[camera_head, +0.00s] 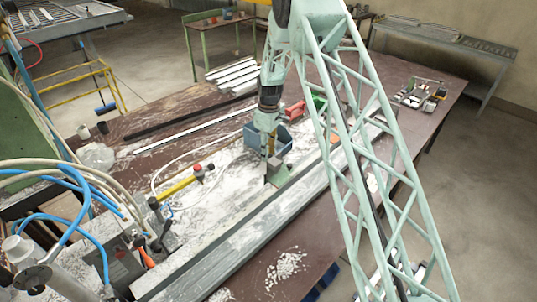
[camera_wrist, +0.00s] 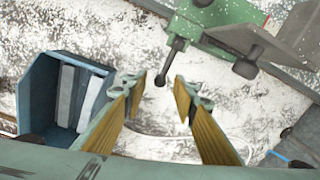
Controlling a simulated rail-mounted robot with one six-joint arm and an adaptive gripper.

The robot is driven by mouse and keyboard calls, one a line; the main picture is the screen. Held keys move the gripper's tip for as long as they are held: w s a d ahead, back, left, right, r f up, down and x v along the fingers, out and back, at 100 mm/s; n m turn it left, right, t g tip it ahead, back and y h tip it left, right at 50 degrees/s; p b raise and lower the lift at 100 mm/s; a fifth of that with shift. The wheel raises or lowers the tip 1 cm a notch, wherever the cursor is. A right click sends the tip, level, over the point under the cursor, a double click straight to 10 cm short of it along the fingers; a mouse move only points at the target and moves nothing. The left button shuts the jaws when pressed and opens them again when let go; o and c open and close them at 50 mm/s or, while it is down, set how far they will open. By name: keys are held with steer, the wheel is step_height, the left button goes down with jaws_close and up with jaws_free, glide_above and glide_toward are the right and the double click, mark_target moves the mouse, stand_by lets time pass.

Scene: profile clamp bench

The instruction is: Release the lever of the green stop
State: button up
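The green stop (camera_wrist: 215,18) is at the top of the wrist view, fixed at a grey rail. Its dark lever (camera_wrist: 176,60) points down the picture and ends in a small rounded tip. My gripper (camera_wrist: 160,88) is open, with one yellow-padded finger on each side of the lever's tip. I see no finger touching the lever, and I cannot tell the height gap. In the head view my gripper (camera_head: 268,152) points down beside the green stop (camera_head: 279,173); the lever is not clear there.
A blue bin (camera_wrist: 38,92) with grey pieces stands close left of my fingers; it shows behind my gripper in the head view (camera_head: 283,139). A long grey rail (camera_head: 225,248) runs along the bench.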

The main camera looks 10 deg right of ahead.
steer(key=shift+f, duration=0.35)
jaws_close()
